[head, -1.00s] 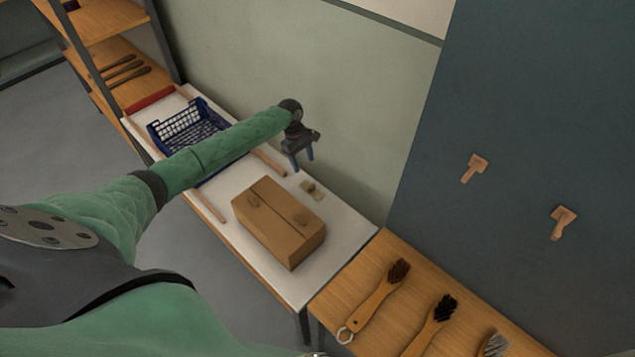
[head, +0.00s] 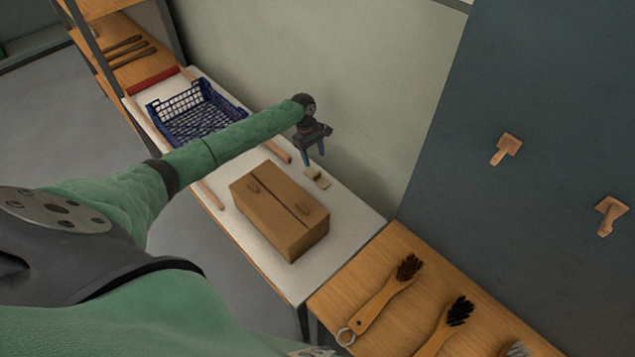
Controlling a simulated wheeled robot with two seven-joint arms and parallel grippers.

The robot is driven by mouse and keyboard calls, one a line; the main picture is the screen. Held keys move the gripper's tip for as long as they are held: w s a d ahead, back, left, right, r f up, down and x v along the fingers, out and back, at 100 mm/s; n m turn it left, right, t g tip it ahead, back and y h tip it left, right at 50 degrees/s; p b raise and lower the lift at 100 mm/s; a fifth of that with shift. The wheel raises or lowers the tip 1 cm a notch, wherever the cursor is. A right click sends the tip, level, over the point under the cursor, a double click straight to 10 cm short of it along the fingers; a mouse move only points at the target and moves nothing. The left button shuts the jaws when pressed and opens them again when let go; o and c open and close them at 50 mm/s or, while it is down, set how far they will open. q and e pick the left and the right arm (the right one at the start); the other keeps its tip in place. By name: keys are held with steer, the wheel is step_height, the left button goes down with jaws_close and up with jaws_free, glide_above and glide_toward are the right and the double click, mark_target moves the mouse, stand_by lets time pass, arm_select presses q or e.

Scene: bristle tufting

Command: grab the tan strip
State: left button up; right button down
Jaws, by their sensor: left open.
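A small tan strip (head: 317,178) lies on the white table top, behind the brown box and near the wall. It looks like a short pale piece, too small to make out its exact shape. My left gripper (head: 314,159) is open and empty, its two blue fingers pointing down. In the picture its fingertips sit just above the strip; a gap shows between them. My right gripper is out of view.
A brown box (head: 272,221) with two small handles stands right in front of the strip. A blue crate (head: 196,116) and wooden rails are at the left. Brushes, including a black-bristled one (head: 448,322), lie on the wooden bench. Pegs hang on the dark panel.

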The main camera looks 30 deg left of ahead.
mark_target(317, 173)
arm_select(q)
steer(key=shift+d+f, duration=0.1)
steer(key=shift+f, duration=0.4)
steer(key=shift+p+x, duration=0.45)
steer(key=shift+x, duration=0.55)
steer(key=x, duration=0.1)
steer(key=p+x, duration=0.1)
steer(key=x, duration=0.1)
steer(key=p+x, duration=0.1)
steer(key=shift+s+f, duration=0.15)
steer(key=shift+s, duration=0.2)
steer(key=shift+f, duration=0.4)
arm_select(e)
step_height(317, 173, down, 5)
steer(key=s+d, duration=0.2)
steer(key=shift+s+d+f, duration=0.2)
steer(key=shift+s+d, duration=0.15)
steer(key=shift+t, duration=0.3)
arm_select(q)
steer(key=c, duration=1)
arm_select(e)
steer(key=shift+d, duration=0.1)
